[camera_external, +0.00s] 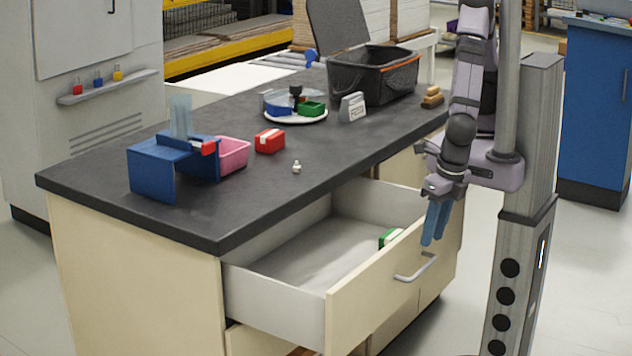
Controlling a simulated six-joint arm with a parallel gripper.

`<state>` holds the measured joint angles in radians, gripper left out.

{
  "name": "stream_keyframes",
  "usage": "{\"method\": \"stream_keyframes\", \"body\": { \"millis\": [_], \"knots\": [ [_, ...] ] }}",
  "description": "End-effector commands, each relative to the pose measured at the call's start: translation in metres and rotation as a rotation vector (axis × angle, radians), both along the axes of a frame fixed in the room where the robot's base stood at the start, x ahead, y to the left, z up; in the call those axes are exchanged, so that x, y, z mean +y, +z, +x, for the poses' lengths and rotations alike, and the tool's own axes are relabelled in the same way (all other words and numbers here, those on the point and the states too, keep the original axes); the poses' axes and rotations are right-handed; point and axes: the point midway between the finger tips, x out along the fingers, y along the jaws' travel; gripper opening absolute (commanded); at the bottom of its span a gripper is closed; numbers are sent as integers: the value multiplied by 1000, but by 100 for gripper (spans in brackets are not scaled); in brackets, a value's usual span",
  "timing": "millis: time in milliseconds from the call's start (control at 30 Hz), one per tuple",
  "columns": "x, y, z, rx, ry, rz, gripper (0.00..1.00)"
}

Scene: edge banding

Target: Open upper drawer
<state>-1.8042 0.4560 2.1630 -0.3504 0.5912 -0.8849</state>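The upper drawer (345,305) of the cream cabinet is pulled well out. Its grey inside shows, with a green and white box (389,238) near the front right. The drawer's silver handle (415,268) is on the front panel. My gripper (435,223), with blue fingers pointing down, is at the drawer front's right end, above the handle and apart from it in the picture. The fingers overlap from this side, so their gap cannot be judged. I see nothing held between them.
The dark worktop (200,215) overhangs the drawer. It carries a blue dispenser (155,170), a pink bin (233,154), a red box (269,140), a round tray (296,117) and a black crate (372,75). A lower drawer (262,341) shows partly below.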

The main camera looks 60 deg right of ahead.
Motion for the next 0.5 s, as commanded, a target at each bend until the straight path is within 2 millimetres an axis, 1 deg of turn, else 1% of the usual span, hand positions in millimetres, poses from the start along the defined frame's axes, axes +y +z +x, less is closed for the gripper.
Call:
{"method": "stream_keyframes", "body": {
  "millis": [33,100,500],
  "knots": [
    [-1,3,0,-1,114,-26,28],
    [-1,3,0,-2,282,-59,28],
    [-3,3,-1,-1,1220,-245,28]
  ]
}}
